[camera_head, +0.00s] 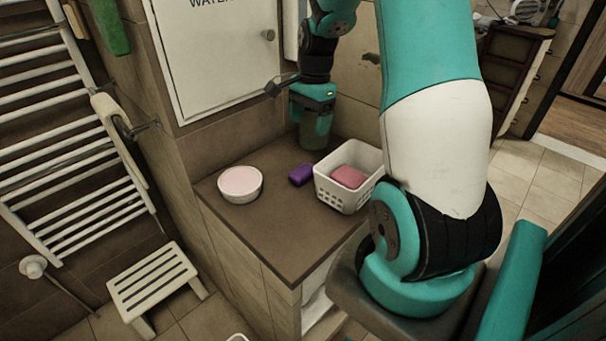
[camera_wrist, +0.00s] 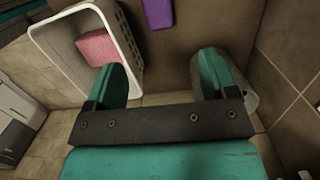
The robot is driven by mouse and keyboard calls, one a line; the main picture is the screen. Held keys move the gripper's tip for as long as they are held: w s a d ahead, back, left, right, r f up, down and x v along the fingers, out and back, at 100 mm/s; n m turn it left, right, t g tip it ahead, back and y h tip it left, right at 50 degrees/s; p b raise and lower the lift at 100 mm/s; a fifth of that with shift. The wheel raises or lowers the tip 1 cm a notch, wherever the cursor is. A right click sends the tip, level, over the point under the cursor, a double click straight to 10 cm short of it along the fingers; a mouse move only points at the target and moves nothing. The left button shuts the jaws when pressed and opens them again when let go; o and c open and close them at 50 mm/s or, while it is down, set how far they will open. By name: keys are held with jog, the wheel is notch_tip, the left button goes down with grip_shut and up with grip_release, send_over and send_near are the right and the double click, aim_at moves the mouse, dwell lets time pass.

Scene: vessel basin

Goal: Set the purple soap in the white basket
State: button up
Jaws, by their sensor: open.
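The purple soap (camera_head: 301,175) lies on the brown counter, just left of the white basket (camera_head: 347,201) and apart from it. It also shows in the wrist view (camera_wrist: 158,13), cut off by the top edge. The basket has a perforated wall and shows in the wrist view (camera_wrist: 128,36) at upper left. A pink block (camera_head: 348,177) lies inside the basket. My gripper (camera_head: 313,146) hangs above the back of the counter, behind the soap. In the wrist view its two teal fingers (camera_wrist: 163,80) are spread apart with nothing between them.
A white bowl with a pale pink top (camera_head: 240,184) stands on the counter (camera_head: 272,231) left of the soap. A greyish-green round object (camera_head: 318,138) stands at the back, by my gripper. The counter's front is bare. A wall is close behind.

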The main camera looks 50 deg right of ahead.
send_over(303, 170)
jog(key=d, duration=0.1)
notch_tip(303, 170, down, 9)
jog(key=shift+w+d+r+p, duration=0.1)
jog(key=shift+d+r+p, duration=0.1)
jog(key=shift+p, duration=0.15)
jog(key=f, duration=0.2)
jog(key=a+f+p, duration=0.1)
jog(key=f, duration=0.1)
jog(key=shift+a+f, duration=0.1)
jog(key=shift+f, duration=0.5)
jog(key=c, duration=1.1)
jog(key=shift+r, duration=0.15)
